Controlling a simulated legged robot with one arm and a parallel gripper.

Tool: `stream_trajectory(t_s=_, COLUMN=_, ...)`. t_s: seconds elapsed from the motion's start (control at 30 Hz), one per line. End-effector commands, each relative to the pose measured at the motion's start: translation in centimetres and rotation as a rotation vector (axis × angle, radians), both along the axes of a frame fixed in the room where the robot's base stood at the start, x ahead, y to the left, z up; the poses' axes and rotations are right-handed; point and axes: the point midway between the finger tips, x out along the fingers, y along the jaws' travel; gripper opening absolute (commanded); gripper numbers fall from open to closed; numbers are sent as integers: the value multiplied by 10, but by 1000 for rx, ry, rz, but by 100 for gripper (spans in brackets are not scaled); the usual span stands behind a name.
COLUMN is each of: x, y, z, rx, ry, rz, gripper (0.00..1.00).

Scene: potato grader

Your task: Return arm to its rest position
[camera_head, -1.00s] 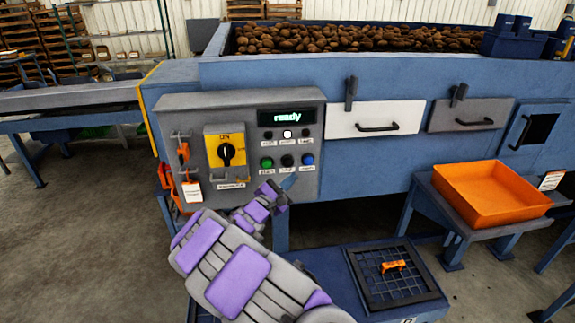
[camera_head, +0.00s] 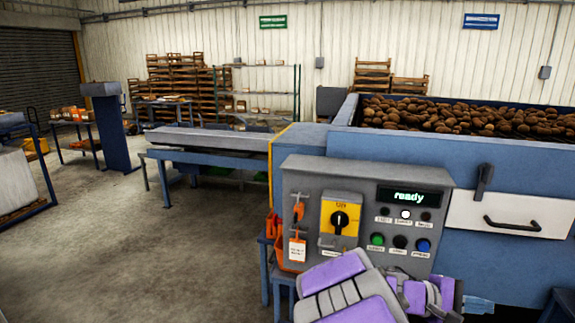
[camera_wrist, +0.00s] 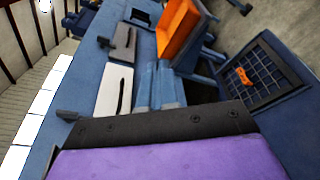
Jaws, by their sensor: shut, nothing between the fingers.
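My arm, in purple and grey plates, reaches in from the bottom of the head view, in front of the lower right of the control panel (camera_head: 310,190). My gripper (camera_head: 447,306) is at its far end near the bottom edge, small and partly hidden; it is shut and empty. The panel display (camera_head: 409,197) reads "ready". A yellow switch plate with a black knob (camera_head: 339,220) is on the panel. In the wrist view a purple and black part of mine fills the bottom, and the fingers are not clear.
The blue grader (camera_head: 520,165) carries a heap of potatoes (camera_head: 450,116). Its white drawer (camera_head: 510,213) is at right. The wrist view shows an orange tray (camera_wrist: 180,30) and a grated hatch (camera_wrist: 255,75). A conveyor (camera_head: 210,140) is behind left; open floor (camera_head: 130,240) lies left.

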Motion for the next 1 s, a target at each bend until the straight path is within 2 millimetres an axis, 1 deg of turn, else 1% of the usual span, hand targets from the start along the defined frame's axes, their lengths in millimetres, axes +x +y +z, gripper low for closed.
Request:
stream_trajectory(t_s=0.03, x=-22, y=1, z=2, rx=54, ry=-37, rz=-49, gripper=0)
stream_trajectory(t_s=0.1, x=-53, y=5, z=-2, rx=134, ry=-77, rz=-118, gripper=0)
stream_trajectory(t_s=0.17, x=-78, y=12, z=-7, rx=208, ry=-110, rz=-173, gripper=0)
stream_trajectory(t_s=0.2, x=-93, y=18, z=-12, rx=258, ry=-132, rz=-207, gripper=0)
stream_trajectory(t_s=0.27, x=-114, y=29, z=-18, rx=335, ry=-167, rz=-253, gripper=0)
stream_trajectory(t_s=0.3, x=-127, y=37, z=-23, rx=389, ry=-186, rz=-284, gripper=0)
stream_trajectory(t_s=0.37, x=-147, y=51, z=-31, rx=469, ry=-214, rz=-324, gripper=0)
stream_trajectory(t_s=0.4, x=-159, y=62, z=-37, rx=526, ry=-230, rz=-352, gripper=0)
stream_trajectory(t_s=0.47, x=-175, y=80, z=-44, rx=610, ry=-259, rz=-385, gripper=0)
stream_trajectory(t_s=0.57, x=-199, y=113, z=-55, rx=756, ry=-293, rz=-433, gripper=0)
stream_trajectory(t_s=0.7, x=-228, y=164, z=-67, rx=962, ry=-327, rz=-484, gripper=0)
stream_trajectory(t_s=0.8, x=-244, y=199, z=-71, rx=1095, ry=-339, rz=-506, gripper=0)
stream_trajectory(t_s=0.9, x=-256, y=227, z=-72, rx=1195, ry=-343, rz=-520, gripper=0)
stream_trajectory(t_s=1.0, x=-264, y=245, z=-72, rx=1260, ry=-341, rz=-527, gripper=0)
